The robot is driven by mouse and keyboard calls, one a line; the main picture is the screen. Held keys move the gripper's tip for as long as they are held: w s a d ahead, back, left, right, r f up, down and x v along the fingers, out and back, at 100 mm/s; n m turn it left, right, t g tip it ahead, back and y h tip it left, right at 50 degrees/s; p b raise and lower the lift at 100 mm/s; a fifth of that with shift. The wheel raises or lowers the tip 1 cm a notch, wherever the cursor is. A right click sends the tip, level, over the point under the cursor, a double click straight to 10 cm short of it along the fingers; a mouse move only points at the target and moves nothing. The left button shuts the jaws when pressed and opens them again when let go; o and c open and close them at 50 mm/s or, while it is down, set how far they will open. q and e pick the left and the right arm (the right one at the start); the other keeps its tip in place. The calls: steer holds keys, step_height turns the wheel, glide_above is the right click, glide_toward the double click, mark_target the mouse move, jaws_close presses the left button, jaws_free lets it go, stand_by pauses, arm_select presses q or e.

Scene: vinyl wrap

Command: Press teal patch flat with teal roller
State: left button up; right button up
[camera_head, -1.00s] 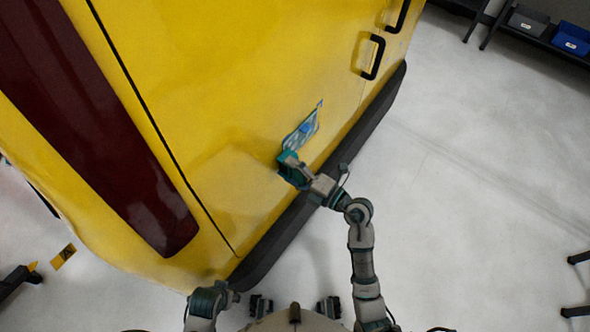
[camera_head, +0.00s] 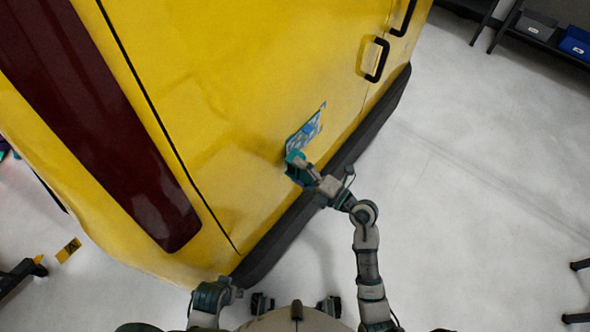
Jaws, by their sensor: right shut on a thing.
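The patch (camera_head: 307,130) is a blue and teal patterned piece on the lower part of the yellow vehicle's door panel. Its upper right corner rises to a point. My right gripper (camera_head: 297,164) is at the patch's lower left end, shut on a teal thing that looks like the roller (camera_head: 291,157). The gripper hides most of the roller and the lower edge of the patch. I cannot tell whether the roller presses on the patch. My left arm shows at the bottom, but its gripper's fingers cannot be made out.
The yellow vehicle (camera_head: 225,90) fills the upper left, with a dark red window strip (camera_head: 100,120). A black bumper strip (camera_head: 335,170) runs below the panel. Black handles (camera_head: 377,60) stick out above right. Grey floor at right is clear; a shelf with a blue bin (camera_head: 576,41) stands far right.

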steer(key=shift+w+d, duration=0.15)
steer(key=shift+d, duration=0.7)
steer(key=shift+w+a, duration=0.35)
steer(key=shift+w, duration=0.45)
steer(key=shift+w+d+p, duration=0.45)
steer(key=shift+w+d, duration=1.35)
steer(key=shift+d, duration=0.15)
arm_select(q)
steer(key=shift+w+d+r, duration=0.1)
steer(key=shift+r, duration=0.4)
arm_select(e)
steer(key=shift+w+a, duration=0.1)
steer(key=shift+a, duration=0.3)
arm_select(q)
steer(key=shift+d, duration=0.3)
arm_select(e)
steer(key=shift+w+d, duration=0.85)
steer(key=shift+d, duration=0.1)
